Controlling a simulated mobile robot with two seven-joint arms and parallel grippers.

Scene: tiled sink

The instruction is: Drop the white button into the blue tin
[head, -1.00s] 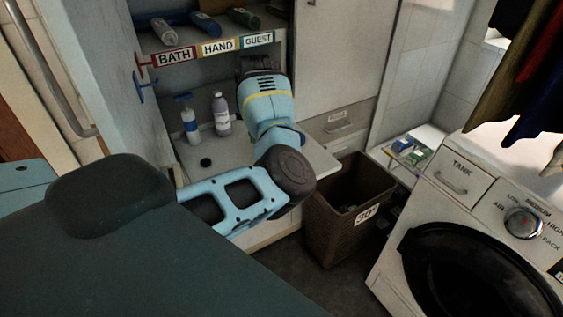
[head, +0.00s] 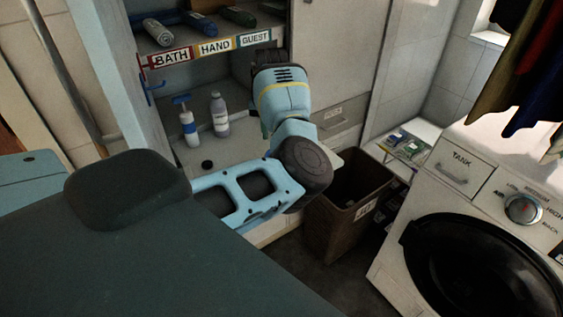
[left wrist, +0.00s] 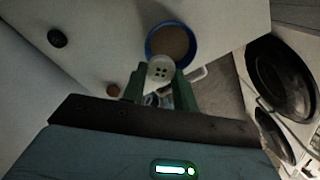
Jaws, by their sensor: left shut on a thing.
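In the left wrist view the white button (left wrist: 160,70), round with several holes, is held between the green fingertips of my left gripper (left wrist: 160,84). The gripper is shut on it. The blue tin (left wrist: 150,53), with a blue rim and brownish inside, stands on the pale surface just beyond the button. The button overlaps the tin's near rim in this view; I cannot tell its height above it. In the head view my left arm hides the tin, the button and the fingers. My right gripper is in neither view.
A black round piece (head: 207,164) lies on the pale counter (head: 190,152), and a small brown disc (left wrist: 113,90) shows in the wrist view. Two bottles, including a white one (head: 219,116), stand behind. A brown bin (head: 335,225) and a washer (head: 480,215) are right.

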